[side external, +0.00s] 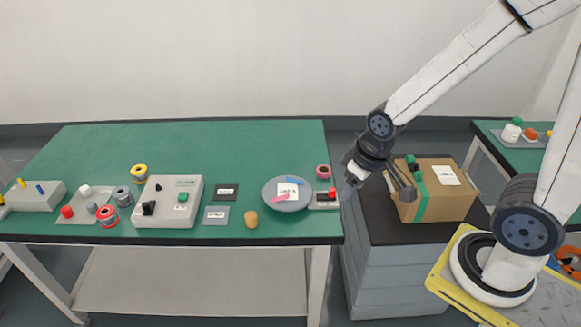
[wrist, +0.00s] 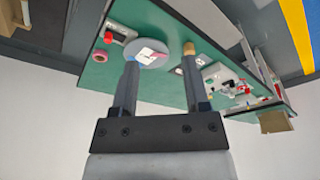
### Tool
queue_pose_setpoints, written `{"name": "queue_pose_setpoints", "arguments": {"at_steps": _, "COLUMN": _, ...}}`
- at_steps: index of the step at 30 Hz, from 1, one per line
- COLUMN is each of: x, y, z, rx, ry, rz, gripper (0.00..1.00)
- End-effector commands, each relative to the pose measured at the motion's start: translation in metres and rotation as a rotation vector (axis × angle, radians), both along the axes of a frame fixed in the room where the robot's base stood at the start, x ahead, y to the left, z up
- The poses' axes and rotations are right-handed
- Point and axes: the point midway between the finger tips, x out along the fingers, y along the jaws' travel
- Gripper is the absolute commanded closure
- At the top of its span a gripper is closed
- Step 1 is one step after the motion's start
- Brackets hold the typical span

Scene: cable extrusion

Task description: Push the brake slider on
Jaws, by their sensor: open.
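A small grey base with a red knob (side external: 332,192), which looks like the brake slider, sits at the right end of the green table, beside a round grey turntable (side external: 272,203). In the wrist view the red knob (wrist: 108,38) shows beyond my left finger, near the turntable (wrist: 155,60). I cannot tell the slider's position. My gripper (side external: 403,188) is open and empty, to the right of the table and in front of or above the cardboard box. Its two spread fingers (wrist: 160,57) show in the wrist view, apart from the knob.
A cardboard box (side external: 437,192) with green tape stands on a dark-topped cabinet right of the table. A pink spool (side external: 323,172) stands behind the knob. A grey control box (side external: 168,203), a tan cylinder (side external: 251,219) and several spools lie to the left. The table's back is clear.

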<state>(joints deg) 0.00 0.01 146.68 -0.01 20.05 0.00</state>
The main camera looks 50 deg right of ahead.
Motion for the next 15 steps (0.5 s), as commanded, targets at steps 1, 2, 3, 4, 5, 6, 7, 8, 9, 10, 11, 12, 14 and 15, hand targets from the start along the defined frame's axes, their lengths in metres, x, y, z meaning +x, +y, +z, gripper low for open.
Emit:
{"name": "queue_pose_setpoints", "arguments": {"at_steps": 1, "x": 0.0, "y": 0.0, "z": 0.0, "rx": 0.0, "ry": 0.0, "rz": 0.0, "gripper": 0.41}}
{"name": "queue_pose_setpoints", "arguments": {"at_steps": 2, "x": 0.0, "y": 0.0, "z": 0.0, "rx": 0.0, "ry": 0.0, "rz": 0.0, "gripper": 0.32}}
{"name": "queue_pose_setpoints", "arguments": {"at_steps": 3, "x": 0.0, "y": 0.0, "z": 0.0, "rx": 0.0, "ry": 0.0, "rz": 0.0, "gripper": 0.31}}
{"name": "queue_pose_setpoints", "arguments": {"at_steps": 4, "x": 0.001, "y": 0.0, "z": 0.0, "rx": 0.0, "ry": 0.0, "rz": 0.0, "gripper": 0.31}}
{"name": "queue_pose_setpoints", "arguments": {"at_steps": 5, "x": 0.001, "y": -0.001, "z": 0.0, "rx": 0.0, "ry": 0.001, "rz": -0.001, "gripper": 0.31}}
{"name": "queue_pose_setpoints", "arguments": {"at_steps": 6, "x": 0.003, "y": -0.001, "z": 0.0, "rx": -0.001, "ry": 0.002, "rz": -0.002, "gripper": 0.31}}
{"name": "queue_pose_setpoints", "arguments": {"at_steps": 7, "x": 0.004, "y": -0.002, "z": -0.001, "rx": 0.0, "ry": 0.003, "rz": -0.003, "gripper": 0.31}}
{"name": "queue_pose_setpoints", "arguments": {"at_steps": 8, "x": 0.005, "y": -0.002, "z": -0.001, "rx": -0.001, "ry": 0.005, "rz": -0.005, "gripper": 0.31}}
{"name": "queue_pose_setpoints", "arguments": {"at_steps": 9, "x": 0.008, "y": -0.004, "z": -0.002, "rx": -0.001, "ry": 0.009, "rz": -0.008, "gripper": 0.31}}
{"name": "queue_pose_setpoints", "arguments": {"at_steps": 10, "x": 0.011, "y": -0.005, "z": -0.003, "rx": -0.002, "ry": 0.012, "rz": -0.01, "gripper": 0.31}}
{"name": "queue_pose_setpoints", "arguments": {"at_steps": 11, "x": 0.014, "y": -0.006, "z": -0.003, "rx": -0.002, "ry": 0.014, "rz": -0.013, "gripper": 0.31}}
{"name": "queue_pose_setpoints", "arguments": {"at_steps": 12, "x": 0.018, "y": -0.009, "z": -0.005, "rx": -0.002, "ry": 0.02, "rz": -0.017, "gripper": 0.31}}
{"name": "queue_pose_setpoints", "arguments": {"at_steps": 14, "x": 0.027, "y": -0.013, "z": -0.007, "rx": -0.003, "ry": 0.028, "rz": -0.025, "gripper": 0.31}}
{"name": "queue_pose_setpoints", "arguments": {"at_steps": 15, "x": 0.033, "y": -0.017, "z": -0.009, "rx": -0.004, "ry": 0.034, "rz": -0.032, "gripper": 0.31}}
